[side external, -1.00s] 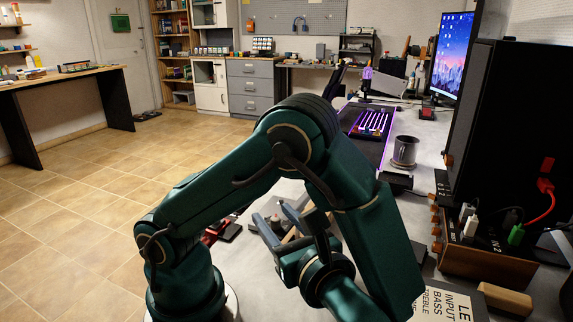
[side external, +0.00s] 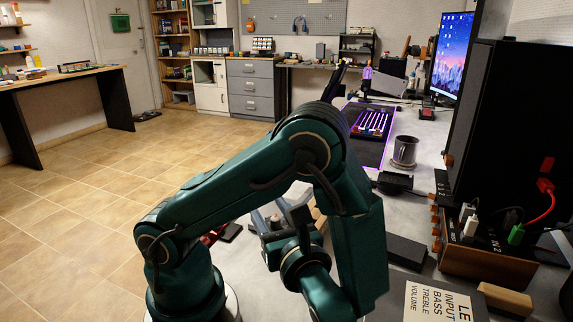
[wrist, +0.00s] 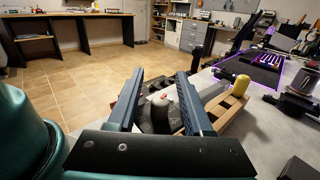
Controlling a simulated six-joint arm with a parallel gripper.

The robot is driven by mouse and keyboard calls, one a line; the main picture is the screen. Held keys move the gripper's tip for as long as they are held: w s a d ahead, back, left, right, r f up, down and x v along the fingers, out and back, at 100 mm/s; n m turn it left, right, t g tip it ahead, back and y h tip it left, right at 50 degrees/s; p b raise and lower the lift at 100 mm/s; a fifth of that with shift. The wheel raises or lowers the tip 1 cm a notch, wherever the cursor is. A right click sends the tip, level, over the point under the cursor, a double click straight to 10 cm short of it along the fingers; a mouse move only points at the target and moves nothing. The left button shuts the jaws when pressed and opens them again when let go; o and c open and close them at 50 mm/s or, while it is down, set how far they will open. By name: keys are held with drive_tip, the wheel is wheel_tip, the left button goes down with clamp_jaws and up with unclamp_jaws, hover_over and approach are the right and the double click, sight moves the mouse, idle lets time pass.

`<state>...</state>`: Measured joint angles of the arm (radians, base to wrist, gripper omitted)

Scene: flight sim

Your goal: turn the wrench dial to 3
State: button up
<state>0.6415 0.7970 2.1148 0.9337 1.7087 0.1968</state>
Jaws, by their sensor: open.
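My gripper (side external: 277,215) is open, and its two long blue-grey fingers also show in the wrist view (wrist: 160,76). Between and beyond the fingers in the wrist view are dark grey rounded parts (wrist: 158,118) in a wooden tray (wrist: 232,110). I cannot tell if they touch the fingers. A yellow-capped piece (wrist: 240,86) stands at the tray's right side. I cannot make out a wrench dial or any numbers on one; the fingers and arm hide much of that area.
A dark mug (side external: 405,151) stands on the bench beside a lit keyboard (side external: 371,123). A black amplifier box (side external: 520,140) with cables and a labelled panel (side external: 440,302) is at the right. Dark blocks (side external: 407,252) lie on the bench. Open tiled floor lies left.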

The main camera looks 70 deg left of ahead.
sight(275, 223)
clamp_jaws()
drive_tip(key=shift+w+d+m+t+h, duration=0.1)
drive_tip(key=shift+w+m+t+h, duration=0.15)
drive_tip(key=shift+m+t, duration=0.8)
drive_tip(key=shift+w+m+t+h, duration=0.25)
drive_tip(key=shift+m+t, duration=0.3)
drive_tip(key=shift+t, duration=0.85)
drive_tip(key=shift+w+d+m+t+h, duration=0.15)
drive_tip(key=shift+m+t+h, duration=0.15)
drive_tip(key=shift+m+t, duration=0.75)
drive_tip(key=shift+a+n, duration=0.1)
drive_tip(key=shift+n, duration=0.15)
unclamp_jaws()
drive_tip(key=shift+v, duration=2.6)
